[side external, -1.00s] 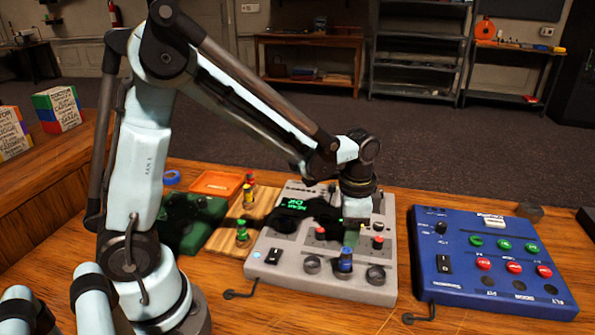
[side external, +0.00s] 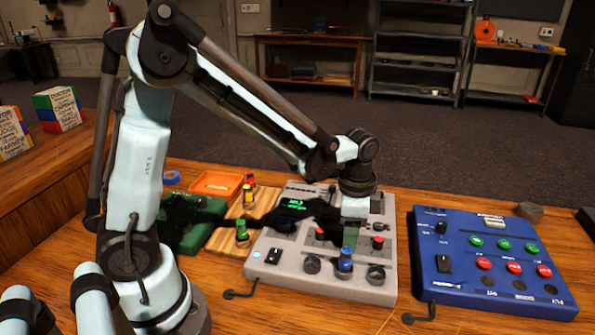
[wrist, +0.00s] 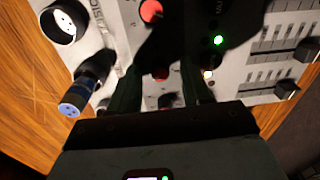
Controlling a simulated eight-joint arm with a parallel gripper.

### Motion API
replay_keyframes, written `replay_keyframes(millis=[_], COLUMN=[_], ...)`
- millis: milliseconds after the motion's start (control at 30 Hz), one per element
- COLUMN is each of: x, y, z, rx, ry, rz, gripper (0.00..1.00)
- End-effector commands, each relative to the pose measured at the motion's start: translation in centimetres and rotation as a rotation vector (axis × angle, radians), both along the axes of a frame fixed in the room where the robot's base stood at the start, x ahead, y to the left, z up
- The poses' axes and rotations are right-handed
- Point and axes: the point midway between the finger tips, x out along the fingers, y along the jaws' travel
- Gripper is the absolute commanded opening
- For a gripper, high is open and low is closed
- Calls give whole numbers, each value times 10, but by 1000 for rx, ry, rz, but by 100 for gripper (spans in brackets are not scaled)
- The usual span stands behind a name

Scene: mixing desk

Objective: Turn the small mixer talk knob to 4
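The grey mixer (side external: 262,252) lies on the wooden desk beneath my arm, with a small lit green display (side external: 295,203). Along its front are a blue-topped knob (side external: 345,259) and dark round knobs (side external: 376,275). A red-topped knob (side external: 377,242) stands right of my gripper (side external: 351,240). My gripper points down over the mixer, just behind the blue-topped knob. In the wrist view its two dark green fingers (wrist: 160,82) are apart, with a red knob (wrist: 160,72) visible between them; I cannot tell whether they touch it. The talk label is not readable.
A blue control box (side external: 450,285) with red and green buttons stands to the right. A green box (side external: 205,235), a wooden board with small coloured pieces and an orange tray (side external: 216,183) are to the left. Bare desk lies in front.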

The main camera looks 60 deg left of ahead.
Motion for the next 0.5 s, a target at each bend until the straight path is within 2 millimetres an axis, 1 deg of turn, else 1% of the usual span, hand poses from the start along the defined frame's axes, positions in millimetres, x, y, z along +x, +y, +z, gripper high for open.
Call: replay_keyframes(millis=[300, 367, 500], x=[0, 0, -1], y=[0, 0, -1], z=[2, 6, 23], rx=[0, 0, 0], ry=[0, 0, 0], rz=[0, 0, 0], gripper=[48, 48, 48])
